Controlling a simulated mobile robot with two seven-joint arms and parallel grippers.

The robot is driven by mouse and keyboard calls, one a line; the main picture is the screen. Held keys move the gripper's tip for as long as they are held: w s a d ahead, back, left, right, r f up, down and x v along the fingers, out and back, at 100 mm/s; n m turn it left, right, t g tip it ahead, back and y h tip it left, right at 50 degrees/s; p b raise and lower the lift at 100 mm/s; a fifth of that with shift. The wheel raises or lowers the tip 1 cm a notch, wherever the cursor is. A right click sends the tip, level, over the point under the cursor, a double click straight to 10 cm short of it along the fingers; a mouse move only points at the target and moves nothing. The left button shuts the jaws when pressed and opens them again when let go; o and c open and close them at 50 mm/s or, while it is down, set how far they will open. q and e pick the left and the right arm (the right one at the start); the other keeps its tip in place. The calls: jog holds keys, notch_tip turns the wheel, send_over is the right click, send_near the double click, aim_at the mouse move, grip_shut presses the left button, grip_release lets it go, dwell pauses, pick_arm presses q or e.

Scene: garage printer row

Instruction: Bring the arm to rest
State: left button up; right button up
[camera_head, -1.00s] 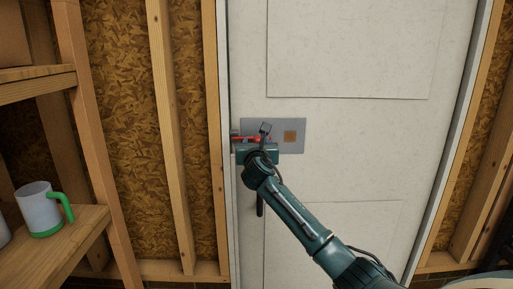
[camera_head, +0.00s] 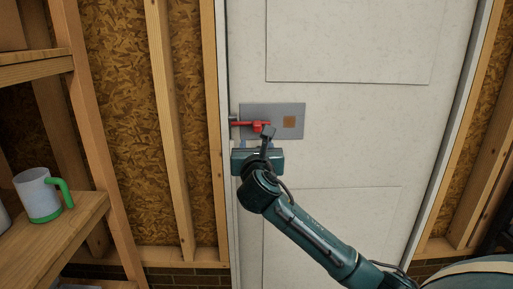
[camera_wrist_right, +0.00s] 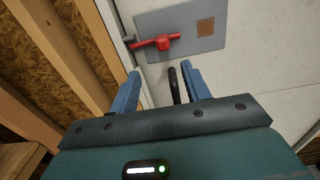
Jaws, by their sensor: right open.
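My right arm reaches up from the lower right of the head view. My right gripper (camera_head: 257,146) is in front of the white door (camera_head: 340,150), just below a red bolt handle (camera_head: 262,126). In the right wrist view its two blue fingers (camera_wrist_right: 159,90) are apart with nothing held between them. The red handle (camera_wrist_right: 160,42) lies across a grey plate (camera_wrist_right: 205,30), beyond and apart from the fingertips. A black door handle (camera_wrist_right: 174,85) shows behind the gap between the fingers. My left gripper does not show.
A wooden shelf (camera_head: 60,243) at the left bears a white mug with a green handle (camera_head: 40,195). Wooden studs (camera_head: 170,130) and chipboard line the wall left of the door. The space in front of the door's right side is clear.

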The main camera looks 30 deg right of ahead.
dwell(0.4)
jog(key=s+a+f+m+g+y, duration=0.1)
jog(key=s+a+f+m+y, duration=0.3)
jog(key=f, duration=0.5)
jog(key=s+a+f+m+g+y, duration=0.1)
jog(key=s+a+f+m+y, duration=0.15)
jog(key=a+f, duration=0.45)
jog(key=s+a+f+m+g+y, duration=0.1)
jog(key=s+a+f+m+y, duration=0.3)
jog(key=f, duration=0.7)
jog(key=s+a+f+m+g+y, duration=0.1)
jog(key=s+a+f+m, duration=0.2)
jog(key=s+m, duration=0.5)
jog(key=s+a+f+m+y, duration=0.1)
jog(key=s+a+f+m, duration=0.2)
jog(key=s+f+m, duration=0.3)
jog(key=s+m, duration=0.2)
jog(key=s, duration=0.1)
jog(key=shift+s+f+g+p, duration=0.2)
jog(key=shift+f+g+p, duration=0.1)
jog(key=shift+g+p, duration=0.1)
